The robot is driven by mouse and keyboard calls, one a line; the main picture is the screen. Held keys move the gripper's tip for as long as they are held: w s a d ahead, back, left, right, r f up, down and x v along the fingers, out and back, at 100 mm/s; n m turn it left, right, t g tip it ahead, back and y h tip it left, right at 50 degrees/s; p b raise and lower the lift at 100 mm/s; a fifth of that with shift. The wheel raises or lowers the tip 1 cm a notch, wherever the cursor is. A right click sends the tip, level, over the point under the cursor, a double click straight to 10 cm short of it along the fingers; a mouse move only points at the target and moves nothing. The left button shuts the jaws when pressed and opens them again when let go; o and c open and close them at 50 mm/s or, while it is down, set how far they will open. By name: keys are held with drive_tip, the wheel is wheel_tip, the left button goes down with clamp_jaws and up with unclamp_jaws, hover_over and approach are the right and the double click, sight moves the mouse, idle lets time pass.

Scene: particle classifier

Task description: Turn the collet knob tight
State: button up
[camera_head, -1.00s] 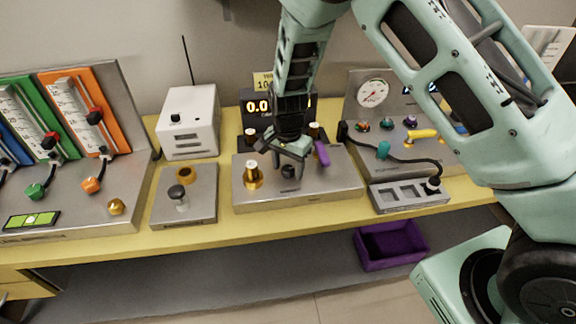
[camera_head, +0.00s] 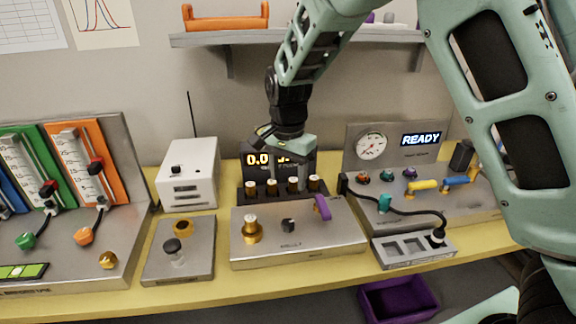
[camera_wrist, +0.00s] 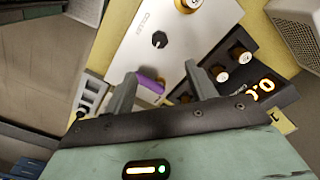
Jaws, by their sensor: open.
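The collet knob, a small black knob (camera_head: 289,225), sits on top of a silver box (camera_head: 300,252). In the wrist view the black knob (camera_wrist: 160,40) shows a pale pointer mark, with lettering beside it. My gripper (camera_head: 284,143) is raised above and behind the box, in front of the display, apart from the knob. In the wrist view my gripper (camera_wrist: 160,72) has its fingers spread, with nothing held.
A white device (camera_head: 188,187) is left. A gauge panel reading READY (camera_head: 421,139) and a grey tray (camera_head: 402,264) are right. A wall shelf (camera_head: 330,34) hangs above.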

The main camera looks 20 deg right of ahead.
drive_tip(key=shift+r, duration=1.45)
drive_tip(key=s+a+n, duration=0.2)
drive_tip(key=s+n, duration=0.7)
drive_tip(key=s, duration=0.6)
drive_tip(key=s+a+r+n, duration=0.1)
drive_tip(key=s+a+n, duration=0.1)
drive_tip(key=s+n, duration=0.7)
drive_tip(key=s, duration=0.6)
drive_tip(key=shift+s+a+r+y, duration=0.2)
drive_tip(key=shift+s+y, duration=0.1)
